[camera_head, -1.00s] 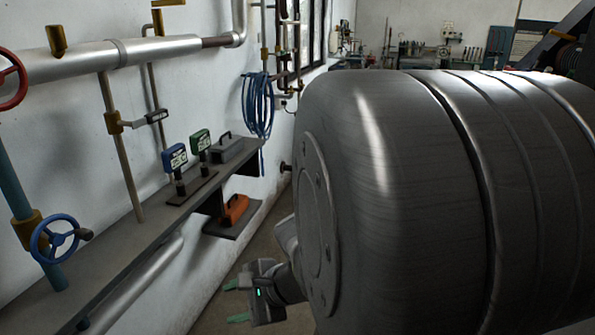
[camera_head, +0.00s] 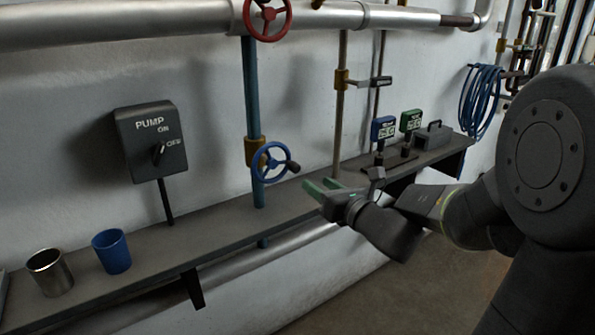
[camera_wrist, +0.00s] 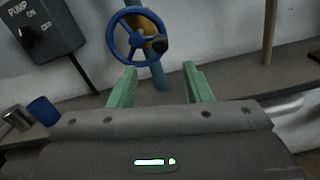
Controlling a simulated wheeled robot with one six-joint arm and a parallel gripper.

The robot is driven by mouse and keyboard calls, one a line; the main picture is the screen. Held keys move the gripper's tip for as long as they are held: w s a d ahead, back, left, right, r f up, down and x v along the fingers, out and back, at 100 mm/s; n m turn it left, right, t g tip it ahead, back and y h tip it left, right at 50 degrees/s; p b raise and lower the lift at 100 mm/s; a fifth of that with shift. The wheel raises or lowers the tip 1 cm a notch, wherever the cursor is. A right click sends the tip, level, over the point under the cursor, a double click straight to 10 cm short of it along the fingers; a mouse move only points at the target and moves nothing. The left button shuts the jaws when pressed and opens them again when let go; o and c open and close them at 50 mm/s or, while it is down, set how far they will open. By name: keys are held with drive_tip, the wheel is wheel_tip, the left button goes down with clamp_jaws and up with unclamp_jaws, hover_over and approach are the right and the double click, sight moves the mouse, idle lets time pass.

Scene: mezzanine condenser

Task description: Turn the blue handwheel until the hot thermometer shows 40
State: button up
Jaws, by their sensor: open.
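The blue handwheel (camera_head: 270,163) is on a brass valve of the upright blue pipe (camera_head: 251,95), just above the shelf. It has a dark knob on its right side. In the wrist view the handwheel (camera_wrist: 138,38) is beyond the fingertips, upper middle. My gripper (camera_head: 322,187) is open and empty, to the right of the handwheel and apart from it; its green fingers (camera_wrist: 158,78) show in the wrist view. Two thermometer displays stand on the shelf, one blue (camera_head: 383,128) and one green (camera_head: 411,121). Their digits are too small to read, and I cannot tell which is hot.
A red handwheel (camera_head: 267,18) is above, on the silver pipe (camera_head: 120,22). A pump switch box (camera_head: 150,142) is on the wall at left. A metal cup (camera_head: 50,272) and blue cup (camera_head: 111,251) stand on the shelf (camera_head: 190,222). A grey handled block (camera_head: 433,136) is beyond the displays.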

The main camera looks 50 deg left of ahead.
sight(297, 170)
drive_tip(key=a, duration=0.7)
drive_tip(key=w+a, duration=0.1)
drive_tip(key=a, duration=0.2)
drive_tip(key=shift+a, duration=0.15)
drive_tip(key=c, duration=1)
